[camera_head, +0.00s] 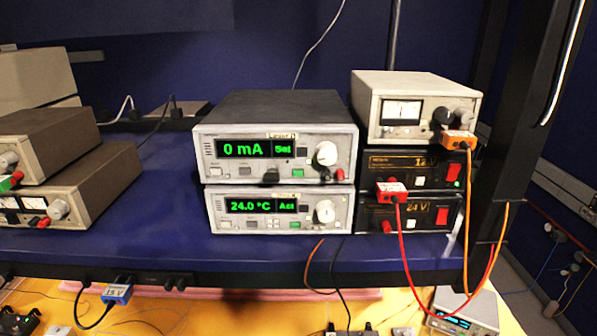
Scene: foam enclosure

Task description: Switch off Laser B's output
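A stack of two grey controller units stands in the middle of the blue shelf. The upper unit (226,174) carries a small label (282,135) that seems to read "Laser" with a letter too blurred to be sure of. Its display (254,149) shows "0 mA" and "Set" in green. It has a white knob (326,154) and a green button (298,173). The lower unit (232,221) shows "24.0 °C" and "Act", with its own knob (324,211) and green button (295,225). Neither of my grippers is in view.
Black supplies marked 12 V (404,177) and 24 V (378,222) stand right of the stack, under a grey meter unit (361,107). Red and orange cables hang before the shelf (164,210). Grey units (96,167) stand at left. An orange table (215,318) lies below.

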